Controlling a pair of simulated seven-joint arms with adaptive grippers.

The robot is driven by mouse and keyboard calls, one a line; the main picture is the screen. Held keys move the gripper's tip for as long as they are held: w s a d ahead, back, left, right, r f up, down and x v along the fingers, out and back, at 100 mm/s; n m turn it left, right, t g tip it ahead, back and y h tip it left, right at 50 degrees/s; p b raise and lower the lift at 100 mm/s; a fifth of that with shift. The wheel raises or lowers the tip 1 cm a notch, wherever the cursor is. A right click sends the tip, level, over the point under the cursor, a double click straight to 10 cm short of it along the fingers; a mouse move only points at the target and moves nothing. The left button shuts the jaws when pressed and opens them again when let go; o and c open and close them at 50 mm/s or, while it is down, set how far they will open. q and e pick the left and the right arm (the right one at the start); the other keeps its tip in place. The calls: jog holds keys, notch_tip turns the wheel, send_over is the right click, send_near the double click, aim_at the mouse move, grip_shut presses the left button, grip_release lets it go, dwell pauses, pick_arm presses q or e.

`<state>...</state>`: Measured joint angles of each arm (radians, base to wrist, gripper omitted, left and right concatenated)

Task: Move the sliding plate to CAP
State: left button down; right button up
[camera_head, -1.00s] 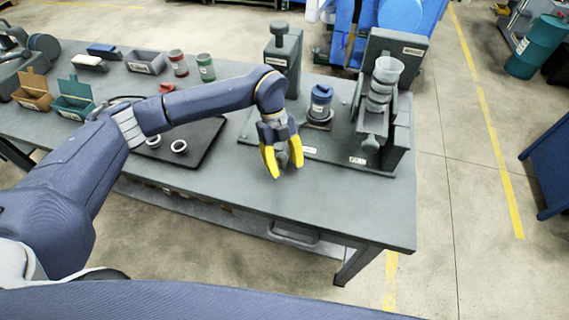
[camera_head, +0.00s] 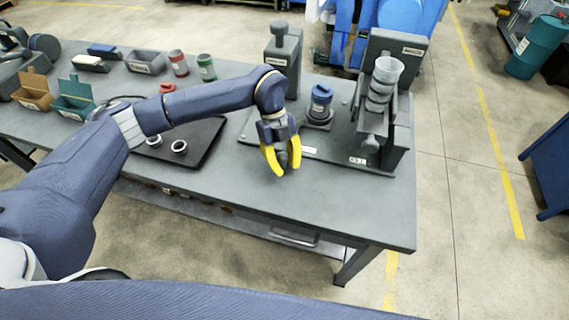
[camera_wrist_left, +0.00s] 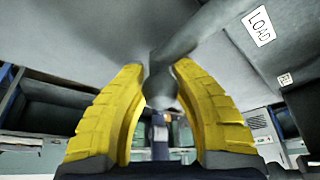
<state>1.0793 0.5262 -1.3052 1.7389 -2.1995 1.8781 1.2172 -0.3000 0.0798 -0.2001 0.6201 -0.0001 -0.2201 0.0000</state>
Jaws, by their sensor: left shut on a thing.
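My left gripper (camera_head: 282,172) has its yellow fingers at the front edge of the grey station base (camera_head: 335,158). It is shut on a grey handle, which shows between the fingers in the left wrist view (camera_wrist_left: 165,85); I take it as the sliding plate's handle. The plate itself is hard to tell from the base. A blue-lidded jar (camera_head: 321,98) stands on a small grey platform (camera_head: 318,123) behind the gripper. A LOAD label (camera_wrist_left: 258,26) is right of the fingers in the wrist view; a smaller label (camera_wrist_left: 285,79) there is unreadable. My right gripper is not in view.
A grey press post (camera_head: 281,60) stands behind the gripper. A dark tray (camera_head: 205,140) with white rings is left. The front right tabletop (camera_head: 370,210) is clear.

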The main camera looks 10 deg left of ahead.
pick_arm(q)
jog(key=shift+w+a+f, duration=0.1)
jog(key=shift+w+a, duration=0.05)
jog(key=shift+w, duration=0.05)
jog(key=a, duration=0.4)
jog(key=w+a, duration=0.1)
jog(key=a, duration=0.8)
jog(key=shift+w+a, duration=0.35)
jog(key=shift+a, duration=0.05)
jog(key=c, duration=1.2)
grip_release()
jog(key=shift+s, duration=0.1)
jog(key=v, duration=1.2)
